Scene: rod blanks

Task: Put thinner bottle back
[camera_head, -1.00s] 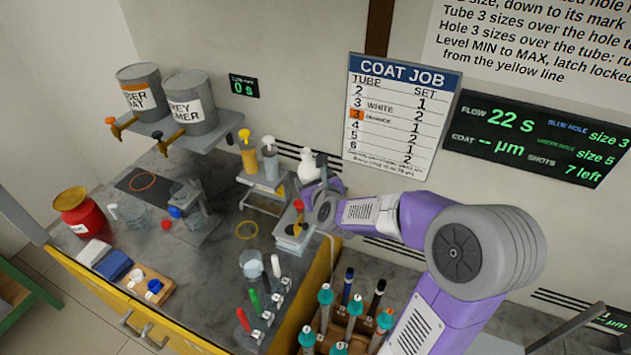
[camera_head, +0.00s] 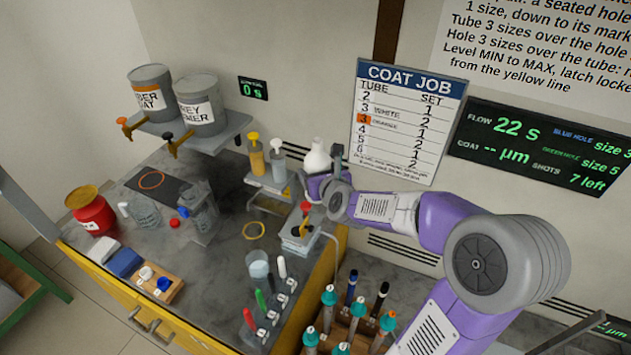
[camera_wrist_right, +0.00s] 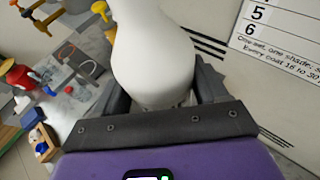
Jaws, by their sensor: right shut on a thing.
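A white round-shouldered bottle (camera_head: 317,156) is held in my right gripper (camera_head: 325,183), beside the wall and to the right of the small bottle rack. In the right wrist view the same bottle (camera_wrist_right: 152,52) stands between the two dark fingers (camera_wrist_right: 165,98), which are shut on its lower part. No label shows on it, so I cannot read that it is thinner. My left gripper is not in view.
A small device with a red-topped part (camera_head: 303,230) stands below my right gripper. Teal-topped rods (camera_head: 329,297) stand in a wooden rack at the front. A clear beaker (camera_head: 258,265) and colored markers (camera_head: 260,299) stand near the bench edge. Paint cans (camera_head: 201,105) sit on a shelf.

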